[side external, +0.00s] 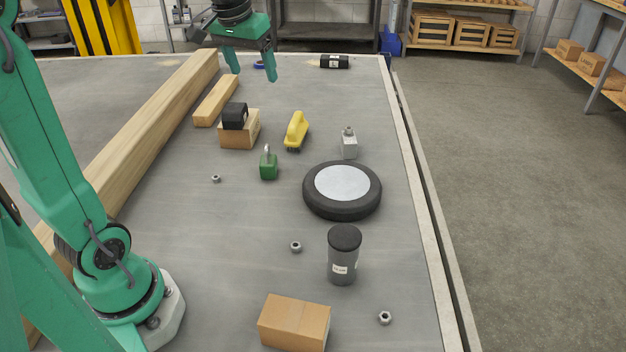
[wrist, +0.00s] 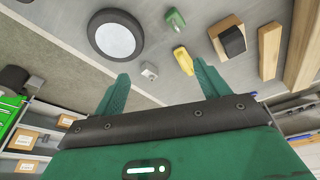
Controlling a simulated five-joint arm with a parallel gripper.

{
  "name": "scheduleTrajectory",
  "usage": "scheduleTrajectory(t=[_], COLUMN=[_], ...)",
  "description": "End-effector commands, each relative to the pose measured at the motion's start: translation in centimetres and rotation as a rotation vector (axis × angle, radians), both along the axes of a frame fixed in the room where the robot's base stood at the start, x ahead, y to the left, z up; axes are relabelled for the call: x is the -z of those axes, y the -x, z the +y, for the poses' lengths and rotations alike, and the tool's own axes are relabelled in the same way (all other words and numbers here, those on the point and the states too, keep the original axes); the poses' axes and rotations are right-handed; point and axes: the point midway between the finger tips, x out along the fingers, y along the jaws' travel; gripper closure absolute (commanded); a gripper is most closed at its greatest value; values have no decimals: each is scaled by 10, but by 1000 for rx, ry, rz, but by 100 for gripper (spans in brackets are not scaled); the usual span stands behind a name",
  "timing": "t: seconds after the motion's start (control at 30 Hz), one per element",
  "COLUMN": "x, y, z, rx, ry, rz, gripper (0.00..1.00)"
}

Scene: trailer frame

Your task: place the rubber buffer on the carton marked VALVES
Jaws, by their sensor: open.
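A black block with a rounded top, which looks like the rubber buffer (side external: 235,115), rests on a small brown carton (side external: 239,135) near the wooden beam. In the wrist view the black block (wrist: 233,41) covers part of the carton (wrist: 217,43). A second brown carton (side external: 295,321) stands at the front with a bare top. No VALVES marking is readable on either carton. My gripper (side external: 254,76) is open and empty, above the far part of the bench and beyond the black block. Its spread fingers (wrist: 161,70) hold nothing in the wrist view.
A long wooden beam (side external: 140,140) and a short wood block (side external: 216,101) lie left. A black labelled cylinder (side external: 334,62) lies at the back.

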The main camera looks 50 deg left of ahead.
Motion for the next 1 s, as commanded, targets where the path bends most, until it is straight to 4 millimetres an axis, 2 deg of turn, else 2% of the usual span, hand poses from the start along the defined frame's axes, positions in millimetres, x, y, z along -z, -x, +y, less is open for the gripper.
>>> scheduleTrajectory(t=[0.03, 0.2, 0.5, 0.73, 1.0], x=[0, 6, 33, 60, 74], y=[11, 44, 104, 141, 156], z=[-12, -44, -89, -109, -117], rx=[24, 97, 224, 304, 338], ry=[-5, -19, -38, -46, -48], rz=[-15, -58, -138, -189, -210], gripper=[26, 26, 26, 26, 26])
